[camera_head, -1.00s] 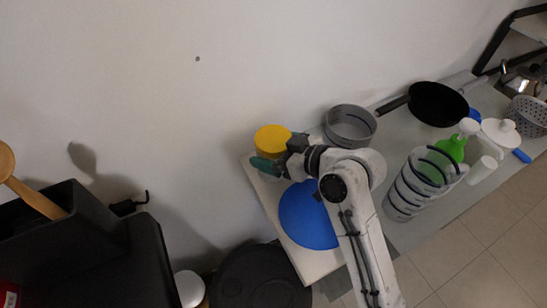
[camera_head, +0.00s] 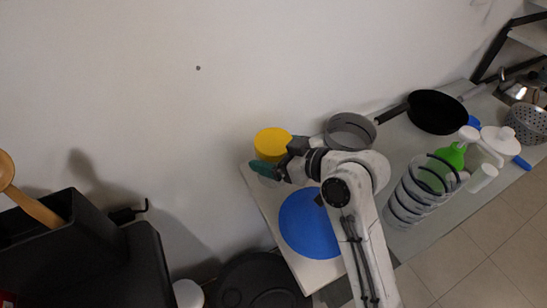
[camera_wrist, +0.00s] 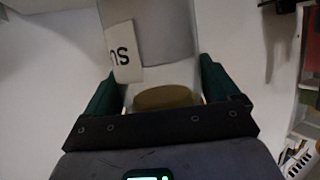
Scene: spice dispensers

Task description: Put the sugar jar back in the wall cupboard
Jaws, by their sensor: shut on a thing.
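The jar with a yellow lid (camera_head: 272,142) is at the wall end of the counter in the head view; most of its body is hidden below the lid. My gripper (camera_head: 264,168), with green fingers, is shut on it from the front side. In the wrist view, a pale jar body (camera_wrist: 150,35) stands between the fingers of my gripper (camera_wrist: 165,90). It has a white label (camera_wrist: 123,52) with partly visible letters, and a dull yellow oval shows lower down. Whether the jar touches the counter is hard to tell. No wall cupboard is recognisable in either view.
A blue round mat (camera_head: 308,224) lies on the counter in front of the jar. A grey pot (camera_head: 350,132), a black pan (camera_head: 437,111), a green bottle (camera_head: 447,160) and a clear ringed container (camera_head: 408,200) crowd the right. Bare wall rises behind.

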